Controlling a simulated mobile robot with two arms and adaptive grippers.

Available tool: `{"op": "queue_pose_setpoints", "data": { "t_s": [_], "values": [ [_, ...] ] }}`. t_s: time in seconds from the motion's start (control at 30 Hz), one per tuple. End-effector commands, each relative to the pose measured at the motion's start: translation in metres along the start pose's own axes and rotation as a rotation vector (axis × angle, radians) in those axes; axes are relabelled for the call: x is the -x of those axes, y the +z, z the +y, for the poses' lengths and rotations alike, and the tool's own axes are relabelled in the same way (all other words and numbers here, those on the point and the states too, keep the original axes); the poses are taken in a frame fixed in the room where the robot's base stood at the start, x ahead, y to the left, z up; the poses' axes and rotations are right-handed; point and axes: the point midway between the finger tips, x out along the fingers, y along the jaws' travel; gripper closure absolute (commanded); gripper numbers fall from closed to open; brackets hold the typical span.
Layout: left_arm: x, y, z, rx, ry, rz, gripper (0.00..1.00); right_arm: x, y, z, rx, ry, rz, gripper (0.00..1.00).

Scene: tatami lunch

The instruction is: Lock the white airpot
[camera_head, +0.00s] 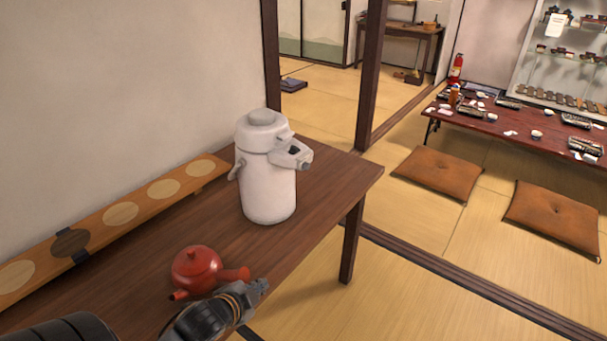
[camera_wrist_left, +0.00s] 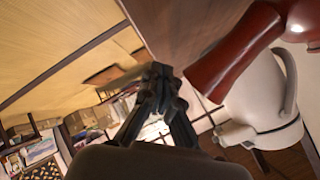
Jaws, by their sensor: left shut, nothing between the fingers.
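The white airpot (camera_head: 268,182) stands upright on the brown wooden table (camera_head: 335,182). Its spout and a dark spot beside it face right, and its handle hangs at the left side. In the left wrist view the airpot (camera_wrist_left: 262,95) shows tilted at the right, partly behind the red teapot (camera_wrist_left: 235,55). My left gripper (camera_head: 262,287) is at the table's front edge, just right of and in front of the red teapot (camera_head: 196,268), apart from the airpot. In the left wrist view its fingers (camera_wrist_left: 160,75) are together and empty. My right gripper is not seen.
A long wooden board with round inlays (camera_head: 122,213) lies along the wall at the table's back. The table top right of the airpot is clear. Floor cushions (camera_head: 437,174) and a low red table with dishes (camera_head: 510,122) are farther right. A dark post (camera_head: 370,75) stands behind.

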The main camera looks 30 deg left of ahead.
Motion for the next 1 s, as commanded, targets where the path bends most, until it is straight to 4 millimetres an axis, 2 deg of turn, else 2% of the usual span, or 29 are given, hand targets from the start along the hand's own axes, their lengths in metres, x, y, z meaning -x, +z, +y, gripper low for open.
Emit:
{"op": "queue_pose_setpoints", "data": {
  "t_s": [0.03,0.2,0.3,0.4,0.6,1.0],
  "values": [
    [-0.001,-0.005,-0.021,-0.069,-0.050,0.043,1.00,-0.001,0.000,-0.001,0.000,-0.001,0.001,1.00],
    [0.009,-0.034,-0.094,-0.337,-0.241,0.211,1.00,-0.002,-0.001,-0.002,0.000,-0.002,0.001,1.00],
    [0.021,-0.055,-0.128,-0.485,-0.349,0.300,1.00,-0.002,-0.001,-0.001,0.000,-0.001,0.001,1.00],
    [0.033,-0.073,-0.152,-0.600,-0.435,0.368,1.00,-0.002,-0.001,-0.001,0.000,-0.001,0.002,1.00],
    [0.047,-0.092,-0.171,-0.708,-0.520,0.435,1.00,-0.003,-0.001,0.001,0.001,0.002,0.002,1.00],
    [0.047,-0.094,-0.173,-0.714,-0.526,0.439,1.00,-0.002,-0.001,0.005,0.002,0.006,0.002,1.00]
  ]
}}
